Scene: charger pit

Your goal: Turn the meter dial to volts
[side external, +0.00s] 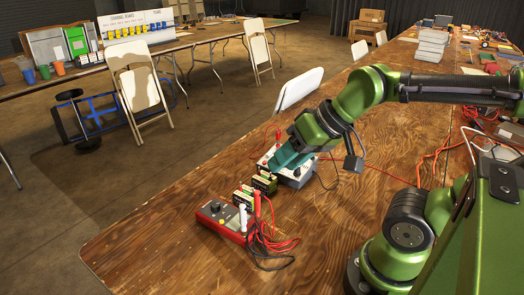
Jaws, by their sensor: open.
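The red meter (222,217) lies on the wooden table near its front left end. Its dark face carries a small round dial (215,206), too small here for me to read its setting. A red probe and a pale probe stand at the meter's right side, with red and black leads coiled on the table. My gripper (280,162) has teal fingers and is open. It is behind and to the right of the meter, apart from it, at the white charger box. I cannot tell whether the fingers touch the box.
The white charger box (297,177) stands behind the meter, partly hidden by my gripper. Dark-green battery packs (264,183) sit between box and meter. Orange cords cross the table at right. Bare wood (150,235) lies left of the meter. A folded white chair (298,89) stands beyond the table edge.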

